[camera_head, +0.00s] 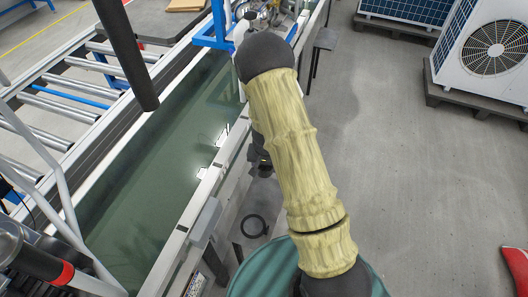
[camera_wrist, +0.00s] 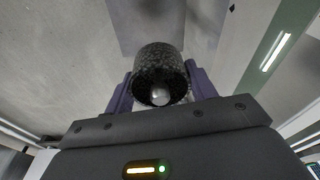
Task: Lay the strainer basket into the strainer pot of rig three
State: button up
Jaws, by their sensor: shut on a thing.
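In the wrist view, my gripper (camera_wrist: 161,84) is shut on a dark, speckled mesh cylinder, the strainer basket (camera_wrist: 158,58). One purple finger lies on each side of it. The basket's open, hollow end faces the camera, with a shiny rounded piece inside. In the head view my sleeved arm hides the gripper and the basket. Metal pump fittings (camera_head: 258,14) show at the top of the head view, partly behind my arm. I cannot make out a strainer pot or a rig number in either view.
A green conveyor belt (camera_head: 140,190) with a metal side rail runs along the left, beside a roller conveyor (camera_head: 45,105). A blue frame (camera_head: 215,30) stands near the fittings. A black ring (camera_head: 254,226) lies below the rail.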

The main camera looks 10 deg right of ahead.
jog(key=r+n, duration=0.1)
jog(key=r, duration=0.1)
jog(key=r+n, duration=0.2)
jog(key=r, duration=0.1)
jog(key=r+n, duration=0.2)
jog(key=shift+d+r, duration=0.2)
jog(key=shift+d, duration=0.05)
jog(key=shift+d, duration=0.1)
